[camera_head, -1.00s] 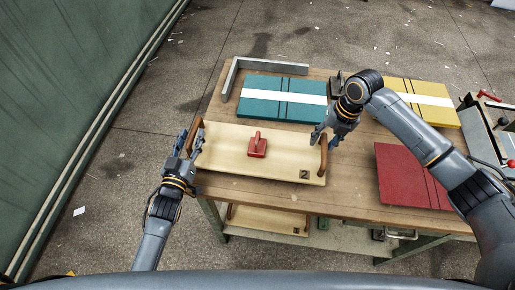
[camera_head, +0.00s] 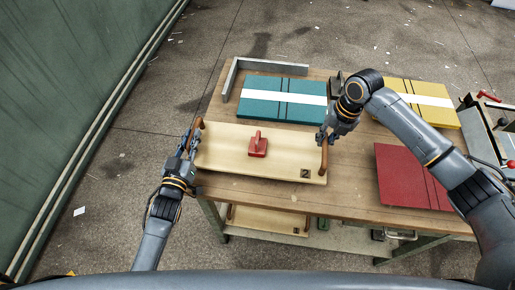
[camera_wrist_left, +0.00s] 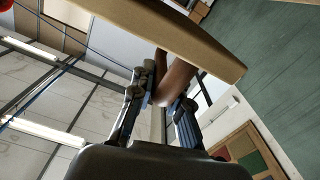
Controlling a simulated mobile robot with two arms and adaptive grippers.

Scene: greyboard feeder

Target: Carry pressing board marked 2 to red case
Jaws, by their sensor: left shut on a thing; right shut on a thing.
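The pressing board marked 2 (camera_head: 225,158) is pale wood with a red knob (camera_head: 258,146) in the middle and a brown handle at each end. It is at the front left of the workbench, its left end reaching past the bench edge. I cannot tell whether it touches the bench. My left gripper (camera_head: 188,146) is shut on the left handle (camera_head: 197,131). The left wrist view shows that handle (camera_wrist_left: 176,80) between the fingers. My right gripper (camera_head: 324,138) is shut at the right handle (camera_head: 324,158). The red case (camera_head: 402,176) lies flat at the right.
A teal case (camera_head: 262,88) with a white stripe lies behind the board, beside a metal angle bar (camera_head: 232,75). A yellow case (camera_head: 440,112) lies at the back right, partly behind my right arm. Another board (camera_head: 262,218) lies on the lower shelf.

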